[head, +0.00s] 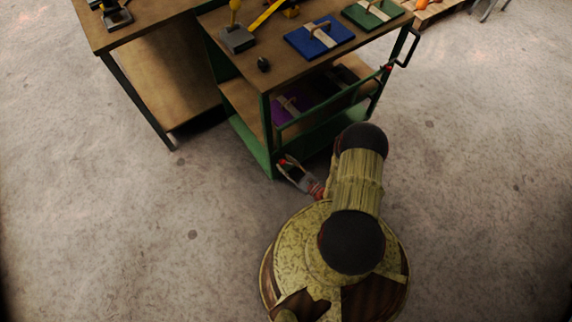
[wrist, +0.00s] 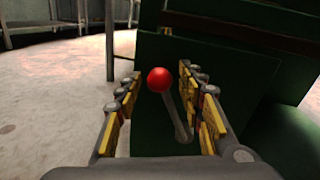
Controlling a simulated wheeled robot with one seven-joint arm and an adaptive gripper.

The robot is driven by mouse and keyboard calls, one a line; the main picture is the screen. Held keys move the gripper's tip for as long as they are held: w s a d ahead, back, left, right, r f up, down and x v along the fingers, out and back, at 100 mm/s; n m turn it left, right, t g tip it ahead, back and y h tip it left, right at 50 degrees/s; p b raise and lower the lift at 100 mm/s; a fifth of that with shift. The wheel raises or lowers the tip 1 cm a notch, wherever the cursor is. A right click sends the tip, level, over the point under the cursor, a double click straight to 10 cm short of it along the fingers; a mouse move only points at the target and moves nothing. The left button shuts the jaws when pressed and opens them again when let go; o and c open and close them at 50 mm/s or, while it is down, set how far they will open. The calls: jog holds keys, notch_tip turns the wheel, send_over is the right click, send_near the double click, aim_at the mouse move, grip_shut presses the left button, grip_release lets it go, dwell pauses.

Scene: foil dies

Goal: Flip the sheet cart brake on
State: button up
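The sheet cart (head: 262,150) is a green-framed cart with wooden shelves, in the middle of the head view. Its brake is a grey lever with a red ball knob (wrist: 159,80), in front of a dark green panel (wrist: 150,125) in the wrist view. The lever tilts, with its knob up and left of its pivot (wrist: 182,134). My gripper (head: 288,166) is low at the cart's near corner. In the wrist view my gripper (wrist: 160,82) is open, one finger on each side of the knob. Gaps show between knob and fingers.
Blue (head: 319,37) and green (head: 373,13) plates lie on the cart's top, and a purple one (head: 290,108) on its lower shelf. A wooden workbench (head: 150,22) stands close on the left. The floor at left and right is clear.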

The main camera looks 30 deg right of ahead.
grip_shut()
dwell(0.7)
